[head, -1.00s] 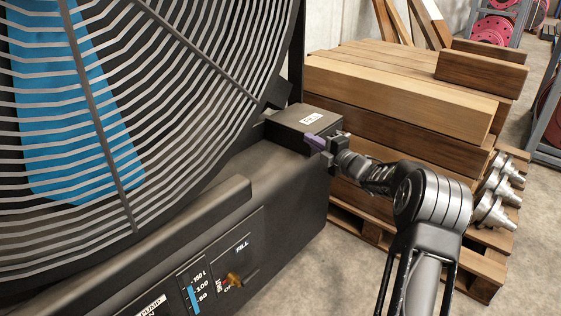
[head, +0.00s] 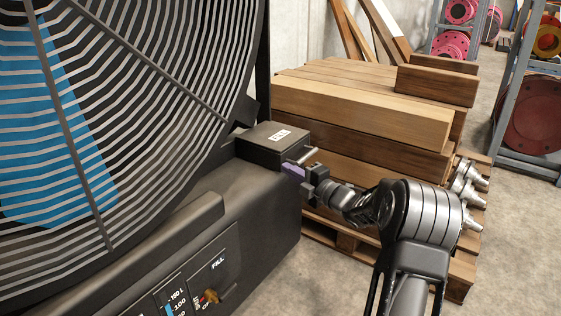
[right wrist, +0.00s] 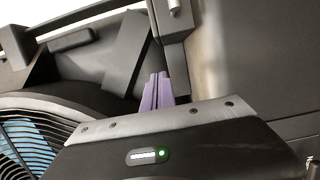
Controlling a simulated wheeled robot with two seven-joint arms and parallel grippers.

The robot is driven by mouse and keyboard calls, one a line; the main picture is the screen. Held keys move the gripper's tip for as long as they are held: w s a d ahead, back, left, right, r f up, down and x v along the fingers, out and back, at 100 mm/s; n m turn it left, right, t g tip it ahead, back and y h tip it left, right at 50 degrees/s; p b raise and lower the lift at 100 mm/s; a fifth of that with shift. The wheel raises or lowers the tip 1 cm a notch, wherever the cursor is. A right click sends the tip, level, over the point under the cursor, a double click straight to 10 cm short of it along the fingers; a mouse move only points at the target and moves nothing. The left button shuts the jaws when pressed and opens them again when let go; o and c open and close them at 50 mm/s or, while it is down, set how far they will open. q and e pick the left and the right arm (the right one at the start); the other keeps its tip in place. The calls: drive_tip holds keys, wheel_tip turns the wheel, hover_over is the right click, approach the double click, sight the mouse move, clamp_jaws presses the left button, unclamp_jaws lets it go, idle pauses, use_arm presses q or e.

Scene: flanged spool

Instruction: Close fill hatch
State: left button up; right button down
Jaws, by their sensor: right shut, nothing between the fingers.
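The fill hatch (head: 270,137) is a dark box-like cover with a small white label, on the right end of the black machine housing (head: 262,205). Its top looks flat and level in the head view; I cannot tell whether it is fully seated. A short silver bar handle (head: 302,154) sticks out at its right edge. My right gripper (head: 290,171) has purple fingers, shut and empty, close by the hatch's right face just below the handle. The fingers (right wrist: 157,92) also show in the right wrist view, near dark panels; contact is unclear. My left gripper is out of view.
A large fan grille (head: 110,110) fills the left. A panel with a brass valve (head: 211,296) is on the housing front. Stacked timber (head: 360,115) on a pallet stands close behind my right arm, with metal fittings (head: 470,180) beside it. Floor is clear at lower right.

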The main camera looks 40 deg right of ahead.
drive_tip(key=s, duration=0.2)
drive_tip(key=shift+s+f, duration=0.1)
drive_tip(key=shift+s, duration=0.2)
idle(0.4)
